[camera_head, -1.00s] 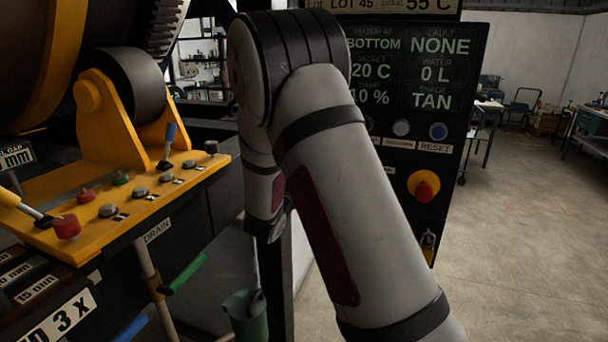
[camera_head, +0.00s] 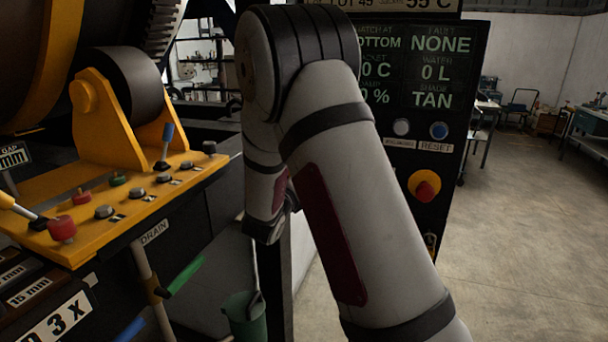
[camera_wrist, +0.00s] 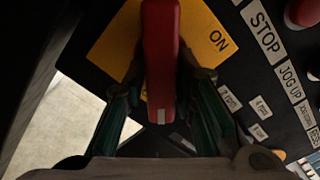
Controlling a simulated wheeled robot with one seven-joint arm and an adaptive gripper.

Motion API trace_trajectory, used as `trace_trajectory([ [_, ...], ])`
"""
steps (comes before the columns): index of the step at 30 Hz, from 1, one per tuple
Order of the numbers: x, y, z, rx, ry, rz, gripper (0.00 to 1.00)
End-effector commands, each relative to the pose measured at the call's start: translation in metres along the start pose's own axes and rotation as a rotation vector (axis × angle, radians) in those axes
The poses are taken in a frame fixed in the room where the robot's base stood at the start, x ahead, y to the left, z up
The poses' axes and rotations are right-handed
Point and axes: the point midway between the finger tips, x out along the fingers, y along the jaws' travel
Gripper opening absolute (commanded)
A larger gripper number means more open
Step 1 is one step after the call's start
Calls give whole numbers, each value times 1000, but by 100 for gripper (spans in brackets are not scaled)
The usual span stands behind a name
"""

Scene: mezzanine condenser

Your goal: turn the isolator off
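The isolator has a red handle (camera_wrist: 161,60) on a yellow plate (camera_wrist: 112,45), seen in the wrist view. An ON label sits on the plate to the right of the handle. The handle runs upright in the picture, at an angle to the tilted lettering, and does not point straight at ON. My gripper (camera_wrist: 162,85) has one finger on each side of the handle, close against it; the fingers look closed on it. An OFF mark is not visible. In the head view my arm hides the isolator and the gripper.
In the wrist view, STOP (camera_wrist: 264,33) and JOG UP labels and a red button (camera_wrist: 303,12) lie right of the plate. The head view shows a display panel (camera_head: 440,75) with a red-yellow emergency stop (camera_head: 425,188), and a yellow control ledge (camera_head: 120,205) at left.

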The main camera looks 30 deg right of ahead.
Motion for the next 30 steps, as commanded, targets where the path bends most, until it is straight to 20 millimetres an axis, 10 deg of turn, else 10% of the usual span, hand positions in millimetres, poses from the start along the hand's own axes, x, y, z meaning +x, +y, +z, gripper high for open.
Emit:
trace_trajectory([
  [14,-9,0,2,-1,-4,1,40],
  [30,-106,1,2,-1,-5,2,40],
])
